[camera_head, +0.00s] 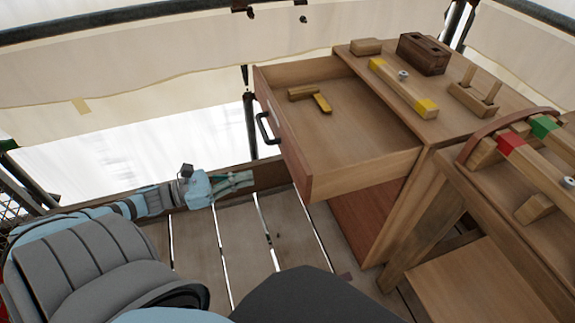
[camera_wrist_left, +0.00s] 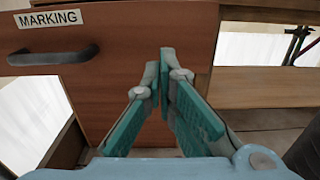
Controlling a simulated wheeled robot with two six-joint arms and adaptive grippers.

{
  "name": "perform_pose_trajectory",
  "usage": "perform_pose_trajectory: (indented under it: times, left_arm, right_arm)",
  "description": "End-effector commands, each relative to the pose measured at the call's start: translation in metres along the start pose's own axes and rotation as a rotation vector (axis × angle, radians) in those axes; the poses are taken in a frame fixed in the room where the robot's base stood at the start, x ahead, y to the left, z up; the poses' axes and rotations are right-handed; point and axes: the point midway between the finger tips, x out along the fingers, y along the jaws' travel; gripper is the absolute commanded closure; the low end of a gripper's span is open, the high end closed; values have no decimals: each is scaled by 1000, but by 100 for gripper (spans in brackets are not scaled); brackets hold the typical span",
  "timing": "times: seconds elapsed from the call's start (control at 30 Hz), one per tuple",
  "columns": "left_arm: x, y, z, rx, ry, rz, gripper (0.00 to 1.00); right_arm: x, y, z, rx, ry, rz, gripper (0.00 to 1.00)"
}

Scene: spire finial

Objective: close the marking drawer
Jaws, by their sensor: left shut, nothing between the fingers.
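The marking drawer (camera_head: 365,165) is pulled well out of its wooden cabinet in the head view. Its reddish-brown front (camera_head: 284,145) carries a dark bar handle (camera_head: 266,128). In the left wrist view, the drawer front (camera_wrist_left: 110,45) fills the upper left, with a "MARKING" label (camera_wrist_left: 48,18) above the handle (camera_wrist_left: 52,54). My left gripper (camera_head: 250,179) is shut and empty, left of the drawer front. In the wrist view its teal fingers (camera_wrist_left: 163,60) point toward the front, right of the handle. I see no clear contact. My right gripper is not in view.
Inside the drawer lies a small wooden piece with yellow (camera_head: 311,96). The cabinet top (camera_head: 395,65) holds a yellow-ended bar (camera_head: 403,88), a dark block (camera_head: 423,54) and other wooden parts. A workbench (camera_head: 500,190) adjoins at right. Slatted planks (camera_head: 240,240) lie below.

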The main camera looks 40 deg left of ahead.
Motion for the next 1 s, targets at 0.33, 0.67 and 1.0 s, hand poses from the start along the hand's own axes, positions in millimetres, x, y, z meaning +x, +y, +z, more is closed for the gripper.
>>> perform_pose_trajectory:
  times: [0.33,0.67,1.0]
  left_arm:
    - [75,1,-5,-1,-4,2,100]
    - [114,1,-2,-5,0,4,100]
    - [115,1,-1,-6,3,5,100]
  right_arm:
    - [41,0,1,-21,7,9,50]
    - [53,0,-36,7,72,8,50]
    - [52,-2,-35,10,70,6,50]
